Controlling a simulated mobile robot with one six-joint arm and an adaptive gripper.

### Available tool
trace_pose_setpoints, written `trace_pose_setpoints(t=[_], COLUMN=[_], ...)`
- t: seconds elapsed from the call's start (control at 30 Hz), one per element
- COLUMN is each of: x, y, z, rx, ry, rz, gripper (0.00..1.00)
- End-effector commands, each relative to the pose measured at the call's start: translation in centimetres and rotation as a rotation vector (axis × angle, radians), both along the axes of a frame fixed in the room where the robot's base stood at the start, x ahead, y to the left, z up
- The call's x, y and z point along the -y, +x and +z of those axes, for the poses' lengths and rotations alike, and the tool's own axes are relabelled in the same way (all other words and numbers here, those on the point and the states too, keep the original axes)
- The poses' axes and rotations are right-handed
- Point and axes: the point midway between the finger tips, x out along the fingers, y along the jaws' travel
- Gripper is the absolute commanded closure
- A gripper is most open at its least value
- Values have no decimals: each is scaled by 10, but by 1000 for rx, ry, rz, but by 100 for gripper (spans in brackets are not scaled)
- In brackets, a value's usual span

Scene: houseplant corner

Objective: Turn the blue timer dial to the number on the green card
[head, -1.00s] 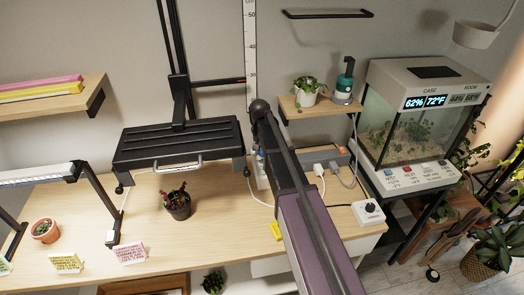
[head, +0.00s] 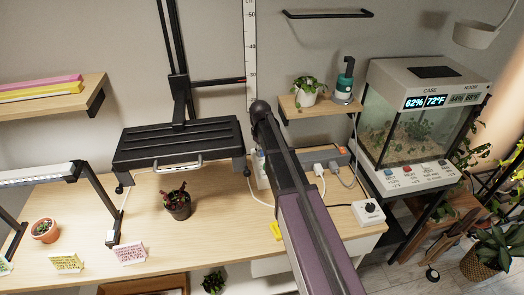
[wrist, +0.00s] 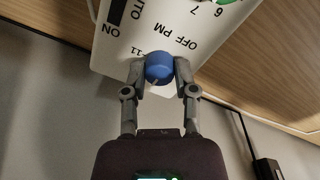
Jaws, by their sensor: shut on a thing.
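The blue timer dial (wrist: 159,66) is in the wrist view, on a white panel (wrist: 120,47) printed with numbers, ON and OFF PM. My gripper (wrist: 160,72) is shut on the dial, one finger on each side. The print near the dial reads 11, and 6 and 7 show farther up. A green patch (wrist: 228,2) is cut off by the top edge. In the head view my arm hides the gripper and dial. A small greenish card (head: 4,267) is cut off at the left edge; its number is not readable.
A yellow card (head: 66,263) and a pink card (head: 132,252) stand on the wooden table (head: 220,250). A dark potted plant (head: 177,204) stands left of my arm. A power strip (head: 325,160) and a white box with a dial (head: 368,212) are to the right.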

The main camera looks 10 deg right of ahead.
Motion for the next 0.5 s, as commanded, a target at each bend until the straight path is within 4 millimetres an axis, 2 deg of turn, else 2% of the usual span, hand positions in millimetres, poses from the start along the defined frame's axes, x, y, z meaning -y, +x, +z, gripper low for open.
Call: trace_pose_setpoints(t=[0.5], x=[0], y=[-2], z=[0], rx=[-4], ry=[1], rz=[61], gripper=[100])
